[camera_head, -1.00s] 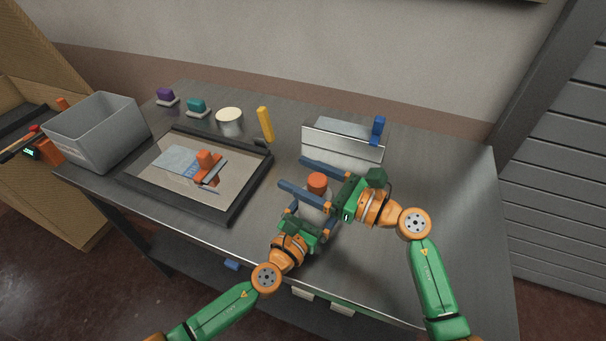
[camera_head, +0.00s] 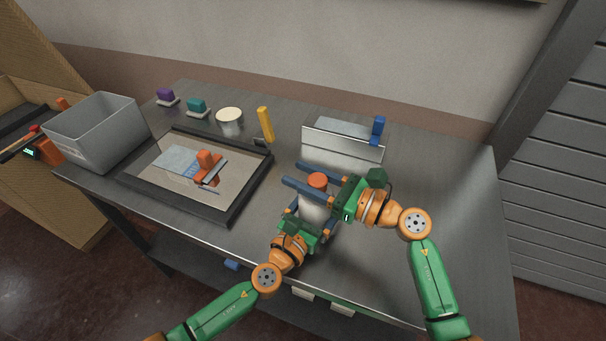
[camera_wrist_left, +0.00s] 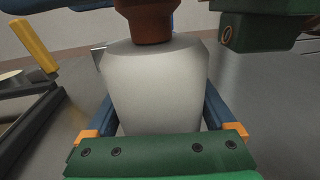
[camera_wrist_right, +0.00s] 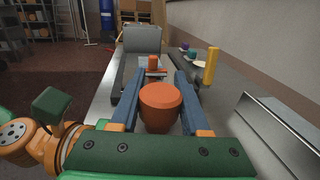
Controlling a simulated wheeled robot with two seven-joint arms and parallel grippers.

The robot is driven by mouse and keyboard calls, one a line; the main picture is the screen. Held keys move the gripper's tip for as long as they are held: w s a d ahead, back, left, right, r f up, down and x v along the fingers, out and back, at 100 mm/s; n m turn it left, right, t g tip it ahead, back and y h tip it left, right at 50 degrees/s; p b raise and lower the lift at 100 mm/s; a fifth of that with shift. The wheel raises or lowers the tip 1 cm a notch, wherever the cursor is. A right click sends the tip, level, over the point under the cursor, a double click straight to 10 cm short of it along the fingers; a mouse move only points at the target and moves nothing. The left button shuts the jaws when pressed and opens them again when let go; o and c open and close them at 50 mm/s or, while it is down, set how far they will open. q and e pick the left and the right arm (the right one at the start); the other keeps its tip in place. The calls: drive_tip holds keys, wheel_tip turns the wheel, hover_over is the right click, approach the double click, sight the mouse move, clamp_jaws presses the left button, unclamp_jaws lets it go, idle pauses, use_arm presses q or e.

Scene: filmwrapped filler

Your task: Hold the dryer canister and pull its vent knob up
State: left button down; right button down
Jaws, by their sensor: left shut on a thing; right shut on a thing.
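The dryer canister (camera_head: 312,211) is a whitish upright body with an orange vent knob (camera_head: 317,180) on top. It stands near the front middle of the table. My left gripper (camera_head: 312,215) is shut on the canister body, with one finger on each side; the left wrist view shows the pale body (camera_wrist_left: 155,85) between the blue fingers. My right gripper (camera_head: 312,182) comes from the right and is shut on the orange knob, which sits between its fingers in the right wrist view (camera_wrist_right: 160,105). The canister's lower part is hidden by my left gripper.
A black-framed tray (camera_head: 231,211) with an orange-handled tool lies left. A grey bin (camera_head: 97,140) stands at the far left. A white box (camera_head: 340,147) with a blue clip (camera_head: 378,129) and a yellow stick (camera_head: 266,124) stand behind. The table's right side is clear.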

drive_tip(key=shift+d, duration=0.1)
idle(0.6)
use_arm(q)
drive_tip(key=shift+a+f, duration=0.1)
use_arm(e)
drive_tip(key=shift+w+r, duration=0.1)
drive_tip(key=shift+r, duration=1)
drive_tip(key=shift+c, duration=1.8)
unclamp_jaws()
drive_tip(key=shift+s+d+f, duration=0.1)
drive_tip(key=shift+s+d, duration=0.1)
drive_tip(key=shift+s, duration=0.05)
drive_tip(key=v, duration=1.1)
drive_tip(key=shift+d, duration=0.15)
